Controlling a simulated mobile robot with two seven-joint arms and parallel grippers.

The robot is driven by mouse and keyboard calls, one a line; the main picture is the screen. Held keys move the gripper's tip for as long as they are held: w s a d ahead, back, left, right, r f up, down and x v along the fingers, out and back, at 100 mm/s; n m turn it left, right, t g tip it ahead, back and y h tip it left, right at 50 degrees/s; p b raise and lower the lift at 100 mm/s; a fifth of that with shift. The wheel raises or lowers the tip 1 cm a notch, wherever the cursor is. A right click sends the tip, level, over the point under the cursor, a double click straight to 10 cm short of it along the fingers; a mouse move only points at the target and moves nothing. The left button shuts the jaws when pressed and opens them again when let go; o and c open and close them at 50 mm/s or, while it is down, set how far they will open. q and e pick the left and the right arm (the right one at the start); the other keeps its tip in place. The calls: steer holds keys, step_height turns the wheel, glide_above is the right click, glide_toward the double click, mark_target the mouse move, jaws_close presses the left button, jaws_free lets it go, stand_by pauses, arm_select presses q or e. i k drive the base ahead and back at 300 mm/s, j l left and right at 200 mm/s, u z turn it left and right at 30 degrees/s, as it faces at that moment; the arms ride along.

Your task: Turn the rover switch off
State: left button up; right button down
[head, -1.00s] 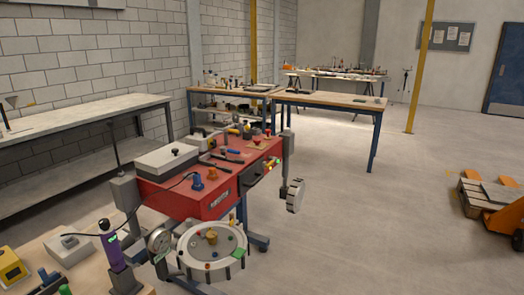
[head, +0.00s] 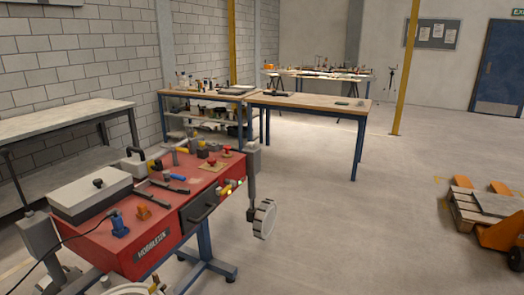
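The rover appears to be the red box-shaped body (head: 165,248) on a dark stand at the lower left, with lettering on its front. A pale wheel (head: 264,218) hangs at its right on a grey leg. On its top are a red knob on a yellowish plate (head: 211,163), another red knob (head: 227,150), a blue fitting (head: 119,225) and an orange fitting (head: 143,213). Small yellow fittings (head: 230,188) sit at the front right edge, near a black handle (head: 203,213). I cannot tell which is the switch. Neither gripper is in view.
A grey-white bench (head: 70,126) stands along the left wall. A wooden-topped table (head: 310,103) with blue legs stands beyond the rover. A pallet on an orange pallet truck (head: 500,236) is at the right. The floor between is clear.

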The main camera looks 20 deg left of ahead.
mark_target(212, 162)
steer(key=i+z, duration=0.2)
steer(key=i, duration=1.4)
steer(key=i+u, duration=0.35)
steer(key=i+l+u, duration=0.15)
steer(key=i+u, duration=0.2)
steer(key=i+l+u, duration=0.2)
steer(key=i+u, duration=0.2)
steer(key=i+l, duration=0.05)
